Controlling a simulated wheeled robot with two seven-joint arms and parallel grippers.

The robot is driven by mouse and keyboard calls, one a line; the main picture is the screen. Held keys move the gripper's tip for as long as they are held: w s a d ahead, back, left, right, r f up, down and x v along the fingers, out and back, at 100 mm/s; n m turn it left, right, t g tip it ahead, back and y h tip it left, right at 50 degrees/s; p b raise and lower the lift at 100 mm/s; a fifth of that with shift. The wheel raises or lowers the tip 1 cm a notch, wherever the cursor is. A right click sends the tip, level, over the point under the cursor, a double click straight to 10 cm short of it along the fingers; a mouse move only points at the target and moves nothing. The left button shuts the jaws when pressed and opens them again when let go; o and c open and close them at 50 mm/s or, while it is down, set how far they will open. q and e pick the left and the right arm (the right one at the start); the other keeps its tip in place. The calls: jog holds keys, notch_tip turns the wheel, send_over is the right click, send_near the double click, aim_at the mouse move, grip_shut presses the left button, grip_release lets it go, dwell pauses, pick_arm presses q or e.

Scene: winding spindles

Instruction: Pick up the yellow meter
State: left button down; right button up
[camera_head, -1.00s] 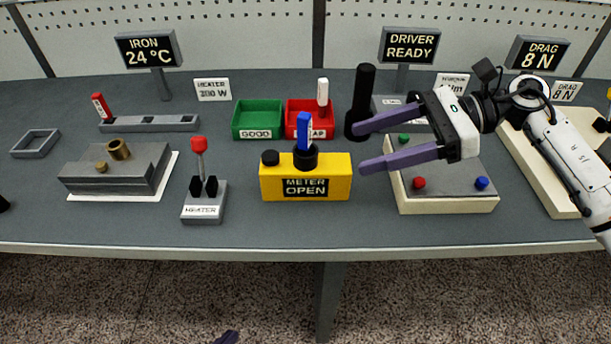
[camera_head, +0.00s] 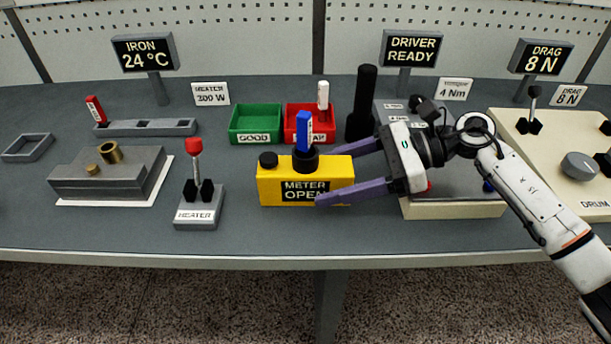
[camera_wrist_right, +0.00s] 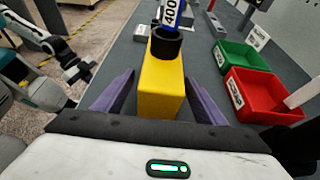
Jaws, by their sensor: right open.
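The yellow meter (camera_head: 338,168), labelled METER OPEN, stands on the grey bench. A blue stick (camera_head: 303,131) stands upright in a black ring on its top, and a black knob (camera_head: 268,160) sits beside it. My right gripper (camera_head: 330,177) is open, its purple fingers reaching in from the right along the front and back of the meter's right part. In the right wrist view the meter (camera_wrist_right: 161,88) lies between the open fingers, with no clear contact. My left arm (camera_wrist_right: 35,68) shows at the left of the wrist view; its finger state is unclear.
Green (camera_head: 257,123) and red (camera_head: 297,108) bins stand behind the meter, with a black post (camera_head: 362,100) right of them. A HEATER lever box (camera_head: 198,214) stands to the left. A cream and grey box (camera_head: 450,208) lies under my right gripper.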

aim_at(317, 151)
jog(key=x, duration=0.2)
jog(key=shift+a, duration=0.35)
jog(key=shift+a+f, duration=0.2)
jog(key=shift+a, duration=0.05)
jog(key=c, duration=1.3)
jog(key=shift+r, duration=0.1)
jog(key=shift+r, duration=0.3)
notch_tip(317, 151, up, 9)
jog(key=shift+r, duration=0.2)
jog(key=shift+f, duration=0.1)
